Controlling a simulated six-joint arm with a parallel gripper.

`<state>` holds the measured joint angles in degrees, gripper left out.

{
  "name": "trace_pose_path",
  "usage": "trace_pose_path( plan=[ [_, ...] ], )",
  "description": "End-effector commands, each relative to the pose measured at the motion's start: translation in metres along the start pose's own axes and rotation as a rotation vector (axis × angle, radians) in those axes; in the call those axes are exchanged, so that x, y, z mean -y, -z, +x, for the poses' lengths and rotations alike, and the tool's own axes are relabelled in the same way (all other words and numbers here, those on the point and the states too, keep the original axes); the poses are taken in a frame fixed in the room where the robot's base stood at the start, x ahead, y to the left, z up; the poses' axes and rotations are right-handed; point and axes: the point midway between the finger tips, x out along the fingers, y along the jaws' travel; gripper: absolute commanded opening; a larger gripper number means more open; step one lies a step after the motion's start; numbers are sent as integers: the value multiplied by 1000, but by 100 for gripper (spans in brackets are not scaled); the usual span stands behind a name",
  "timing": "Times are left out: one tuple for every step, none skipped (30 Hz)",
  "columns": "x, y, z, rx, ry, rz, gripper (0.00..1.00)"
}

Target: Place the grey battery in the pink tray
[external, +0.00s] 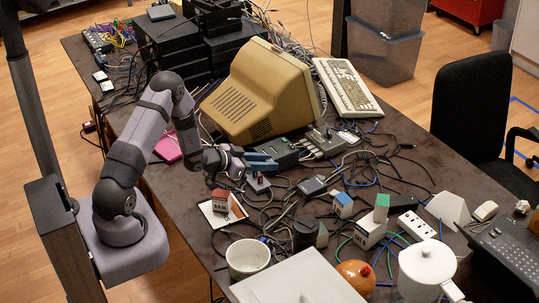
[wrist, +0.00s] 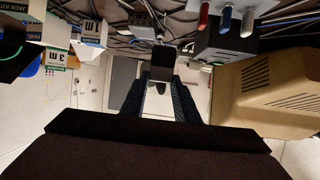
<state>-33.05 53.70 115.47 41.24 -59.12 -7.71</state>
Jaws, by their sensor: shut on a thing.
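My gripper (external: 262,161) is stretched out over the table, with its blue-grey fingers in front of the beige monitor. In the wrist view, the gripper (wrist: 161,88) is closed around a small dark grey block (wrist: 162,63) at its fingertips, which looks like the grey battery. In the external view I cannot make the block out clearly against the dark devices behind it. The pink tray (external: 168,148) lies at the table's left side, behind my forearm, which partly hides it. The gripper is to the right of the tray and apart from it. The wrist view does not show the tray.
The beige monitor (external: 262,92) and grey switch boxes (external: 325,139) stand close behind the gripper. Tangled cables cover the middle. Small house-like blocks (external: 222,200), a white cup (external: 247,258) and a white kettle (external: 426,268) stand nearer the front. Black boxes (external: 172,45) are stacked behind the tray.

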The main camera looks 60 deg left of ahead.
Motion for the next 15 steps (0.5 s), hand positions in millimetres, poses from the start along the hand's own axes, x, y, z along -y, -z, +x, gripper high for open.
trace_pose_path(
  plan=[
    [13, -10, -1, -2, 23, -8, 4],
    [21, -13, -2, -2, 37, -14, 4],
    [33, -18, -5, -3, 58, -21, 4],
    [43, -22, -8, -3, 75, -28, 4],
    [54, -26, -11, -4, 93, -35, 4],
    [69, -32, -16, -4, 120, -46, 4],
    [81, -35, -20, -4, 141, -54, 4],
    [94, -39, -24, -4, 163, -62, 4],
    [112, -42, -31, -6, 193, -74, 4],
    [125, -44, -36, -5, 214, -81, 4],
    [139, -45, -42, -7, 235, -90, 4],
    [157, -46, -49, -7, 264, -101, 4],
    [170, -46, -56, -7, 285, -108, 4],
    [184, -47, -62, -7, 306, -116, 4],
    [201, -46, -71, -7, 332, -126, 4]
  ],
)
